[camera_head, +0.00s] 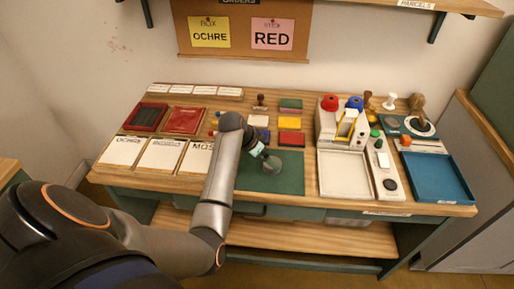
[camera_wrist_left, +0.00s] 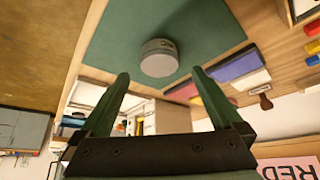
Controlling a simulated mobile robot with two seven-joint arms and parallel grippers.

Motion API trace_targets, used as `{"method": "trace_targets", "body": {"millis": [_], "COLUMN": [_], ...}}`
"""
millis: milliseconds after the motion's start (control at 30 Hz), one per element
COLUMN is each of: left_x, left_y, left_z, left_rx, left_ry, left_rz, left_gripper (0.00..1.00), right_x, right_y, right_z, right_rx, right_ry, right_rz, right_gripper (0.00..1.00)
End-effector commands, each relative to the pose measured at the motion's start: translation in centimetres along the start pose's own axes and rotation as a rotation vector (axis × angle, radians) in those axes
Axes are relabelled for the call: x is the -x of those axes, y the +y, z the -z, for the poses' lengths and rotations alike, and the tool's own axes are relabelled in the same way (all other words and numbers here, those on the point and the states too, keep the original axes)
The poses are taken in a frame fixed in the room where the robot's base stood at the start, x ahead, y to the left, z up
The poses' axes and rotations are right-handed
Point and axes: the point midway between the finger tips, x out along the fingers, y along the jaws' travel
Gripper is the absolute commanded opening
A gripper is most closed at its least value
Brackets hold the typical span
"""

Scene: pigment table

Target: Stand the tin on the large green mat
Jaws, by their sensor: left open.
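My left gripper (camera_head: 264,154) is just above and behind the tin in the head view. In the wrist view its two fingers (camera_wrist_left: 160,82) are spread apart, with the tin beyond the tips and nothing between them. My right gripper is not in view.
Coloured pads, including a red one (camera_head: 291,138), lie behind the mat. White cards (camera_head: 160,154) lie left of it. A white-topped stand (camera_head: 342,172) and a blue tray (camera_head: 437,177) are to the right. The mat's right part is clear.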

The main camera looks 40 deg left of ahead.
Motion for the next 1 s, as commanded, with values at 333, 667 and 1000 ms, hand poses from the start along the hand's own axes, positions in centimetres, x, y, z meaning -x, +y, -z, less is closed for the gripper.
{"method": "trace_targets", "body": {"millis": [333, 667, 1000], "left_x": [6.1, 4.2, -0.9], "left_y": [0.0, 0.8, 10.9], "left_z": [0.0, -3.3, -13.1], "left_rx": [-0.002, -0.003, -0.033], "left_ry": [-0.001, 0.005, 0.182], "left_rz": [0.002, 0.116, 0.178], "left_gripper": [1.0, 1.0, 1.0], "right_x": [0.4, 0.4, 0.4], "right_y": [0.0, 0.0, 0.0], "right_z": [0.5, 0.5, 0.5], "right_rx": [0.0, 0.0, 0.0], "right_ry": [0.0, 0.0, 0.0], "right_rz": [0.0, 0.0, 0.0], "right_gripper": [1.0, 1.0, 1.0]}}
